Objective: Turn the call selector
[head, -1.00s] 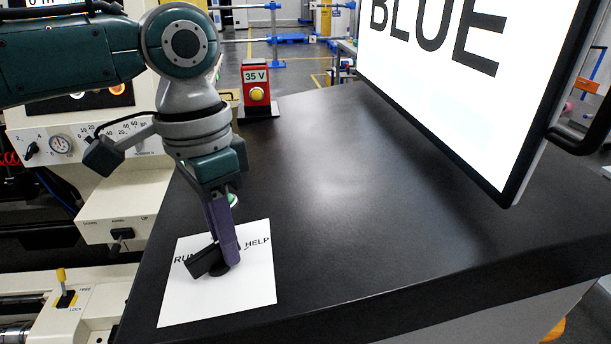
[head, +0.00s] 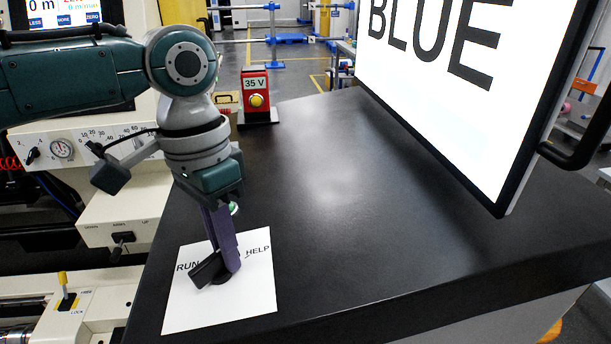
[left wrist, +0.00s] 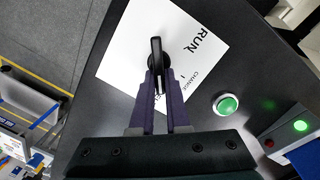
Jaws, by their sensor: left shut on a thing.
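The call selector is a black bar-shaped knob (head: 207,272) on a white card (head: 190,312) near the table's front left. RUN is printed left of the knob and HELP right of it. My left gripper (head: 231,268) points down with its purple fingers at the knob. In the left wrist view the knob's bar (left wrist: 155,52) runs between the fingertips of my left gripper (left wrist: 160,84), shut on it. That view also shows RUN and CHANGE on the card (left wrist: 126,62). The fingers hide part of the knob and the card's middle label in the head view. My right gripper is out of view.
A green button (left wrist: 228,104) sits on the black table (head: 350,230) close to the card. A red 35 V box (head: 257,100) with a yellow button stands at the back. A large BLUE screen (head: 440,110) overhangs the right side. A cream machine (head: 110,215) stands left. The table's middle is clear.

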